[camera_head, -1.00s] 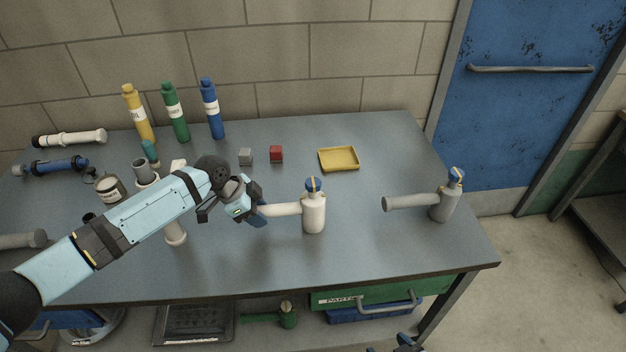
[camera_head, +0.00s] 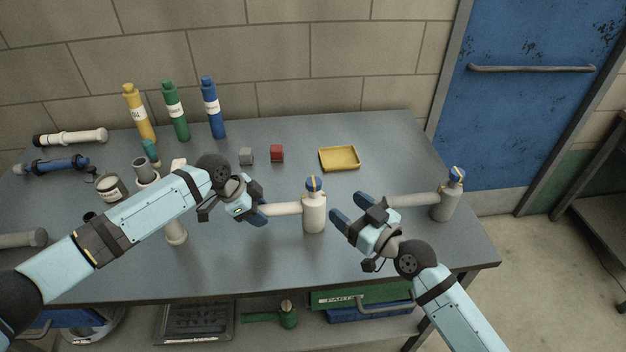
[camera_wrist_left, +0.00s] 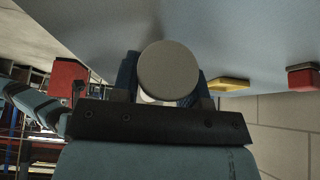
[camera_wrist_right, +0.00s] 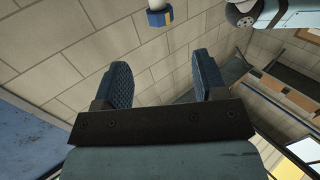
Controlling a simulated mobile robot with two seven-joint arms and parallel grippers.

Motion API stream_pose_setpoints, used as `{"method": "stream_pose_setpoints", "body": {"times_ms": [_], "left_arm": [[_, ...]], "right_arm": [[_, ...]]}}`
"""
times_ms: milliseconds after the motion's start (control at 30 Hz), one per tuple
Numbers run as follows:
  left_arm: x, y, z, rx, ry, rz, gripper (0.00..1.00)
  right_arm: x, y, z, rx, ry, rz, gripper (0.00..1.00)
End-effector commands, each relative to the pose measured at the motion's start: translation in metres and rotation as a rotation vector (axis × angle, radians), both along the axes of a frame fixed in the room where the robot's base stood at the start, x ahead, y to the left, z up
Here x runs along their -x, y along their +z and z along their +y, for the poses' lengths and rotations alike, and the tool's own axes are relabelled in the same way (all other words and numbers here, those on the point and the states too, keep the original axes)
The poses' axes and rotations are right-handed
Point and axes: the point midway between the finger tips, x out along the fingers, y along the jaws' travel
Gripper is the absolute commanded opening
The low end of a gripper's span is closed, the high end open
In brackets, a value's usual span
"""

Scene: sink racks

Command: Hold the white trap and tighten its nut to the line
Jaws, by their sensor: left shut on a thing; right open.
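The white trap (camera_head: 314,216) stands upright on the bench with its side pipe pointing left. Its blue nut (camera_head: 313,184) with a yellow mark sits on top. My left gripper (camera_head: 262,209) is shut on the end of the side pipe; the pipe's round end (camera_wrist_left: 168,70) fills the space between the fingers in the left wrist view. My right gripper (camera_head: 350,217) is open and empty, just right of the trap's body and lower than the nut. In the right wrist view a blue and yellow nut (camera_wrist_right: 159,17) shows above the open fingers (camera_wrist_right: 162,85).
A grey trap (camera_head: 443,207) with a blue nut stands at right, its pipe behind my right gripper. A yellow tray (camera_head: 339,159), a red block (camera_head: 277,153) and a grey block (camera_head: 246,156) lie behind. Bottles (camera_head: 174,110) stand at the back left.

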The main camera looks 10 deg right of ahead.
Motion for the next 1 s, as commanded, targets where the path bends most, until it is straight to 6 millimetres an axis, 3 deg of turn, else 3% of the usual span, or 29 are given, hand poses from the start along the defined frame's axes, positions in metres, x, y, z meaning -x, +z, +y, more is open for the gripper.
{"method": "stream_pose_setpoints", "body": {"times_ms": [600, 1000], "left_arm": [[0.0, 0.0, 0.0, -0.001, 0.0, 0.001, 0.19], [0.0, 0.0, 0.0, -0.001, 0.0, 0.0, 0.19]], "right_arm": [[-0.085, 0.0, 0.06, -0.001, 0.001, 0.002, 0.65], [-0.094, -0.001, 0.067, 0.0, 0.001, 0.001, 0.65]]}}
